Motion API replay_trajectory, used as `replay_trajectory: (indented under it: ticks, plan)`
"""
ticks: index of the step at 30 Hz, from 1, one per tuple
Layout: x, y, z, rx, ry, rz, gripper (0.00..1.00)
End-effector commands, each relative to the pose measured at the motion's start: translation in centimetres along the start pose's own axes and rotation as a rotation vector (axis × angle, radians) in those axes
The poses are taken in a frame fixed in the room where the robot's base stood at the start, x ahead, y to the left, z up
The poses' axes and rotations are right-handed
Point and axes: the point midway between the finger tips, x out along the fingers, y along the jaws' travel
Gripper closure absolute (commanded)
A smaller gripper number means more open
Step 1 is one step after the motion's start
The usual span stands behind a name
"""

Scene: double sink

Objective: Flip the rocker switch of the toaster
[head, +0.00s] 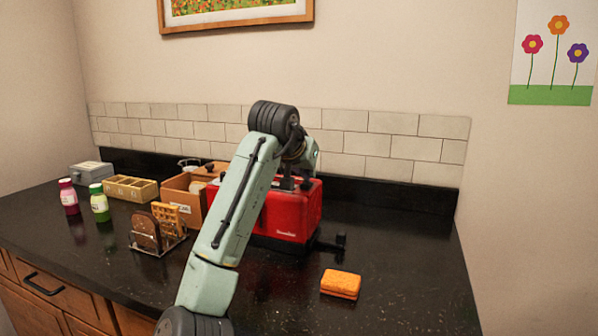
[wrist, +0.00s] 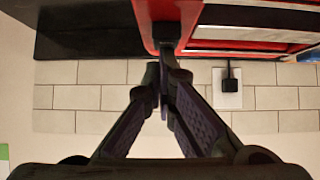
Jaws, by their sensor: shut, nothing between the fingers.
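The red toaster (head: 294,226) stands on the dark counter, partly hidden behind my arm. A black lever-like part (head: 331,243) sticks out low at its right end. In the wrist view the toaster's red body (wrist: 147,12) and silver-edged top slots fill the top edge. My gripper (head: 296,184) is at the toaster's top in the head view. In the wrist view my gripper (wrist: 166,62) is shut and empty, its tips beside a small black block (wrist: 168,33) against the red body. I cannot tell whether they touch it, or whether that block is the rocker switch.
An orange sponge-like block (head: 341,283) lies right of the toaster. A rack with bread and waffle (head: 158,230), a cardboard box (head: 184,199), two bottles (head: 99,203) and a wooden tray (head: 130,188) stand left. A wall outlet with a plug (wrist: 228,85) is behind.

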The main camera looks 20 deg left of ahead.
Motion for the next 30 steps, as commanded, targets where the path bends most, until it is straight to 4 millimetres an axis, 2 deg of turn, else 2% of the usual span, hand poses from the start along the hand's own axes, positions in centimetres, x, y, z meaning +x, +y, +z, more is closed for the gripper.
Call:
replay_trajectory:
  ticks: [8,18,30]
  plan:
    - [0.0,-0.3,0.2,-0.002,-0.003,-0.002,1.0]
    - [-1.0,-0.3,1.1,-0.003,-0.002,-0.002,1.0]
    - [-1.3,-0.3,0.9,-0.003,-0.003,-0.002,1.0]
